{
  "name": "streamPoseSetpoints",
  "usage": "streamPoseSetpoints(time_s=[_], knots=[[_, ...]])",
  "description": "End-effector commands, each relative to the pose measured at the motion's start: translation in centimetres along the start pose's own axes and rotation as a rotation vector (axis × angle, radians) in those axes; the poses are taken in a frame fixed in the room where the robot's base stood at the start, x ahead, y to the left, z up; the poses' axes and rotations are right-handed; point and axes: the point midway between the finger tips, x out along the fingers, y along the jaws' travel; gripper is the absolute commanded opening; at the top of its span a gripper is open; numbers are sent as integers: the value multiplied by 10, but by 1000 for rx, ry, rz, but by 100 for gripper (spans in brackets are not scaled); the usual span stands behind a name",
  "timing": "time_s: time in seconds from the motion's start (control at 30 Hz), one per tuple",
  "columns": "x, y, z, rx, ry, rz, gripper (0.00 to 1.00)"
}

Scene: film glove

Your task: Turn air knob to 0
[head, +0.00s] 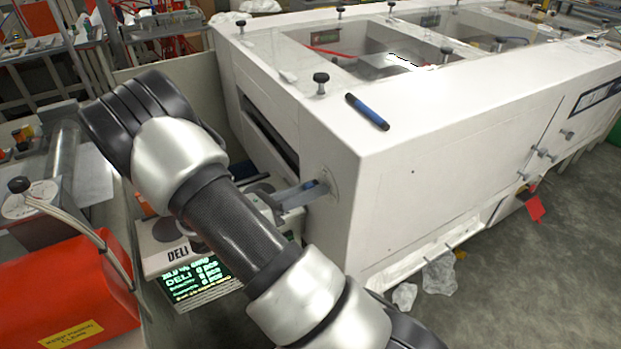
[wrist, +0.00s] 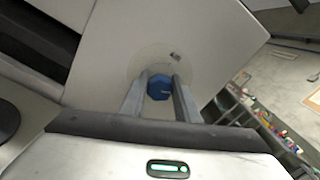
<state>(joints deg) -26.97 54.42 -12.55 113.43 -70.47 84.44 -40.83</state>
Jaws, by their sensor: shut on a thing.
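The air knob (wrist: 159,88) is a small blue knob at the centre of a round, pale dial plate (wrist: 183,60) on the white machine's side. In the wrist view my gripper (wrist: 160,84) has one finger on each side of the knob and is shut on it. In the head view my gripper (head: 308,190) reaches the machine's side near its front corner, and a bit of the blue air knob (head: 310,184) shows by the fingertips. The dial's markings are too small to read, so I cannot tell the knob's setting.
The white machine (head: 420,190) fills the right side. A blue and black marker (head: 367,111) lies on its top. A display (head: 195,278) with green text stands below my arm. A red box (head: 65,290) is at lower left. Open floor (head: 540,270) lies to the right.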

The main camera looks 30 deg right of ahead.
Motion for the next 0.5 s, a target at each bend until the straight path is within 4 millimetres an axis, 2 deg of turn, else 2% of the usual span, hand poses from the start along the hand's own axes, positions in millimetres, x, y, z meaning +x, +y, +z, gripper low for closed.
streamPoseSetpoints(time_s=[0.03, 0.5], knots=[[0, -3, 4, -48, 1, 0, 7], [0, -1, 2, -493, 1, -1, 7]])
